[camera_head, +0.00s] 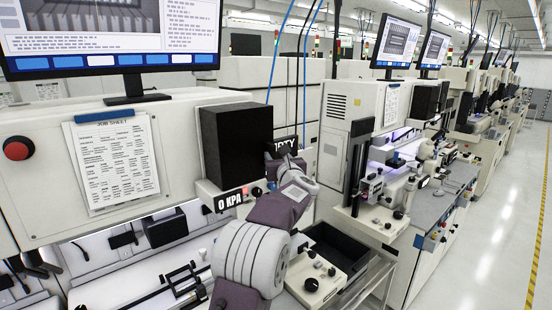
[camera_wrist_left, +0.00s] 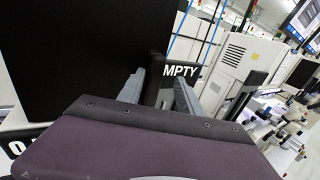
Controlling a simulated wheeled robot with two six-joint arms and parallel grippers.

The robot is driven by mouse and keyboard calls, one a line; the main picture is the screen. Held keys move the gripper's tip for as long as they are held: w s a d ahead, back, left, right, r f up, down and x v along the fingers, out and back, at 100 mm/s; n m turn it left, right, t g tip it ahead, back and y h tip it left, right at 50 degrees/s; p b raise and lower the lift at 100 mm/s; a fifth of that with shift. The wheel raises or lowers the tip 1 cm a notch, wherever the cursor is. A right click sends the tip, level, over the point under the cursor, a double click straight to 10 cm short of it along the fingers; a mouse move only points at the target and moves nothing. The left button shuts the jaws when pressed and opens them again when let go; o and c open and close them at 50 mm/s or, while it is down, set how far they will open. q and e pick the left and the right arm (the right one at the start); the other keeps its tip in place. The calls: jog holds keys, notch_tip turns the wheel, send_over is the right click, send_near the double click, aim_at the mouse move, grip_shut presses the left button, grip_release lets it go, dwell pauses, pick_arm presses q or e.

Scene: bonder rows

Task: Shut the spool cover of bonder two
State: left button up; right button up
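A black box-shaped cover (camera_head: 237,143) stands at the right end of the near machine, and its dark face fills the left of the left wrist view (camera_wrist_left: 75,55). I cannot tell whether it is the spool cover or whether it is open. A dark "EMPTY" sign, partly hidden, sits just right of it (camera_head: 284,145) and reads "MPTY" in the left wrist view (camera_wrist_left: 180,71). My left gripper (camera_head: 286,166) is beside the box, in front of the sign. Its two grey fingers (camera_wrist_left: 160,88) are apart with nothing visibly held. My right gripper is not in view.
A "0 KPA" display (camera_head: 228,201) sits below the black box. A black tray (camera_head: 340,248) and a control box (camera_head: 315,280) lie below my arm. Another bonder (camera_head: 345,105) stands to the right; the aisle floor (camera_head: 490,220) beyond is clear.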

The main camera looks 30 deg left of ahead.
pick_arm(q)
jog(key=shift+s+a, duration=0.1)
jog(key=shift+a, duration=0.05)
jog(key=shift+s+f, duration=0.1)
jog(key=shift+s, duration=0.05)
jog(key=b+v, duration=0.5)
jog(key=v, duration=0.4)
